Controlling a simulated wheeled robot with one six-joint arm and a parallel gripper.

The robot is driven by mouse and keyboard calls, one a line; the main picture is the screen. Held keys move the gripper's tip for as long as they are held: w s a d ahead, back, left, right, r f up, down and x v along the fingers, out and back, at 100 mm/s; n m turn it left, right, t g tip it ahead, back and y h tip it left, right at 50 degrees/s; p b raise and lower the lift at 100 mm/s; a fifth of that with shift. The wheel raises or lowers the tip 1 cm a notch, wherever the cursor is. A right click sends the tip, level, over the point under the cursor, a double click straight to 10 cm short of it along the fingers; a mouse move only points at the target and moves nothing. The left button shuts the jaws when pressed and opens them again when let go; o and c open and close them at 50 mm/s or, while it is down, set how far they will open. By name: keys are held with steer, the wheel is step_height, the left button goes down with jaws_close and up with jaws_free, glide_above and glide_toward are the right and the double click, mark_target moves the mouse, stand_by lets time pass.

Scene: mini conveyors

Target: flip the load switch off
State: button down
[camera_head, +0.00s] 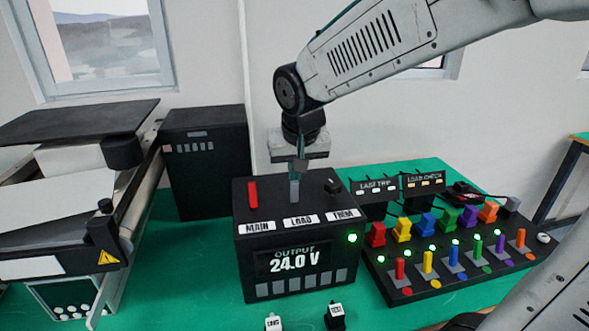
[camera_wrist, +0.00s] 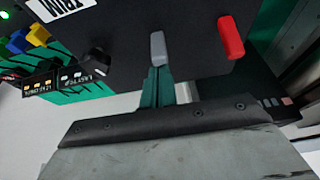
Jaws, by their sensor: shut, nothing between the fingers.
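The load switch is a grey lever (camera_head: 294,191) on top of the black power supply box (camera_head: 250,278), behind the label LOAD. It stands roughly upright in the head view. In the wrist view the grey lever (camera_wrist: 158,48) is at the upper middle. My gripper (camera_head: 299,166) points down just above and behind the lever, its fingers shut and empty. In the wrist view the fingertips (camera_wrist: 157,72) end right at the lever; I cannot tell whether they touch it. The box display reads OUTPUT 24.0 V and a green lamp (camera_head: 352,238) is lit at its right edge.
A red MAIN lever (camera_head: 253,194) stands left of the grey one and a black TRIM knob (camera_head: 332,186) right. A panel of coloured switches (camera_head: 440,285) stands close on the right, a conveyor (camera_head: 65,220) on the left. A black cabinet (camera_head: 205,165) is behind.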

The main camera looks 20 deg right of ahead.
steer(key=shift+s, duration=0.1)
steer(key=shift+r, duration=0.1)
steer(key=shift+r, duration=0.7)
steer(key=w+r, duration=0.2)
steer(key=w, duration=0.2)
steer(key=s+r, duration=0.6)
steer(key=r, duration=0.1)
steer(key=shift+s+a, duration=0.2)
steer(key=shift+a, duration=0.05)
stand_by(0.3)
